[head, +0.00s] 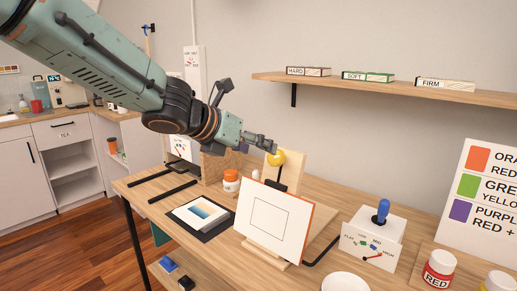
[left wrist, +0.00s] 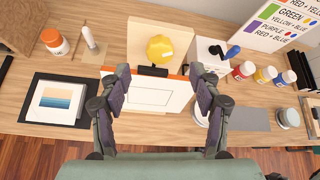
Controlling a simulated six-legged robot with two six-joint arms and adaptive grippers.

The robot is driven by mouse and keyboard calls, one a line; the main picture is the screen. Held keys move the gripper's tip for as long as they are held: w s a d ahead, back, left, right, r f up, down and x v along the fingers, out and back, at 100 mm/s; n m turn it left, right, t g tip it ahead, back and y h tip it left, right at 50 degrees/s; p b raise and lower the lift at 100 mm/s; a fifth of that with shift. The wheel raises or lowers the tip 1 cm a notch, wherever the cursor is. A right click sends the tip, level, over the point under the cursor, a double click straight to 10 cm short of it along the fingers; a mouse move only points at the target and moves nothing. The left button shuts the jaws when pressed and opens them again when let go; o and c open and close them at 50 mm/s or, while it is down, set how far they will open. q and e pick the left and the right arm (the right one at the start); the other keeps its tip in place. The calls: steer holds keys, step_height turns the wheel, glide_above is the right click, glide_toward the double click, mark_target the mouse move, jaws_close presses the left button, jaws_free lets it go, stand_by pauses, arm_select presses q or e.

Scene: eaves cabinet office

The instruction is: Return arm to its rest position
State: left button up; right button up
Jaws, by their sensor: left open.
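My left arm comes in from the upper left in the head view, and its gripper (head: 262,142) hangs above the wooden desk. In the left wrist view the left gripper (left wrist: 160,75) has its two fingers wide apart with nothing held between them. Below them is a white card with a drawn rectangle (left wrist: 155,95), which leans on a wooden stand in the head view (head: 268,220). A yellow knob-like object (left wrist: 160,48) on a wooden board is beyond the fingertips; it also shows just right of the gripper in the head view (head: 276,158). My right gripper is not in view.
The desk (head: 150,187) holds an orange-lidded jar (head: 231,181), a blue gradient picture (head: 201,213), a white box with a blue-handled lever (head: 381,212) and a red paint jar (head: 439,267). A wall shelf (head: 400,88) with labelled boxes is at the upper right.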

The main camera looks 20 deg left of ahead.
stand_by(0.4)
